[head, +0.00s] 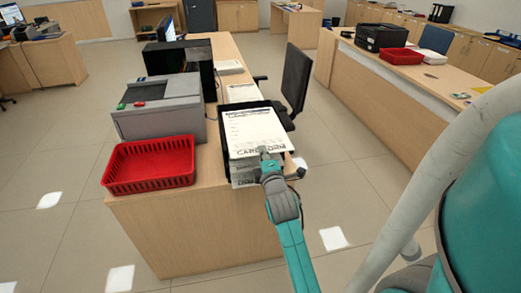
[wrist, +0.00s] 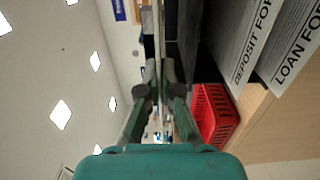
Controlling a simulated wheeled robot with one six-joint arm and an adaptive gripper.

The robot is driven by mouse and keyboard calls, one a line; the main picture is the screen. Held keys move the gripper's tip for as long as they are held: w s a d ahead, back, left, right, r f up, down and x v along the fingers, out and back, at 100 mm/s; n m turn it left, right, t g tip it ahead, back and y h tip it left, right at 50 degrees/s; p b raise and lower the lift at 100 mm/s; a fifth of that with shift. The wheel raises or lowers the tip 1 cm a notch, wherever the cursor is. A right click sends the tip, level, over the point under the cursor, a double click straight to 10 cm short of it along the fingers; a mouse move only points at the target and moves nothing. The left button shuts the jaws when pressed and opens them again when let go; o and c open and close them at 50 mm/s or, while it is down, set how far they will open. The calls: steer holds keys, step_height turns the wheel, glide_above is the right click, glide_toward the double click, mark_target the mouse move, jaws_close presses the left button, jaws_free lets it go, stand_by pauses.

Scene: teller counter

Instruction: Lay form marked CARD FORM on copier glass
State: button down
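The form marked CARD FORM (head: 255,128) is a white printed sheet lying level at the top of a black tiered tray (head: 222,140) near the counter's end. My gripper (head: 268,155) is at the sheet's near edge, by the printed title. In the wrist view my gripper (wrist: 161,82) has its fingers closed on the sheet (wrist: 157,35), seen edge-on as a thin strip. Whether the sheet touches the tray is unclear. A grey machine (head: 150,122) with green and red buttons, left of the tray, looks like the copier; its glass is not clearly visible.
A red basket (head: 150,166) stands at the counter's near left corner, in front of the grey machine. Lower sheets marked DEPOSIT FORM (wrist: 243,52) and LOAN FORM (wrist: 292,50) lie beneath. A dark chair (head: 296,80) stands right of the counter. Papers (head: 242,93) lie behind the tray.

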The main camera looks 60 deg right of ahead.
steer(key=s+a+r, duration=0.2)
steer(key=s+a, duration=0.2)
steer(key=a, duration=0.1)
steer(key=shift+r, duration=0.15)
steer(key=shift+s, duration=0.1)
stand_by(0.5)
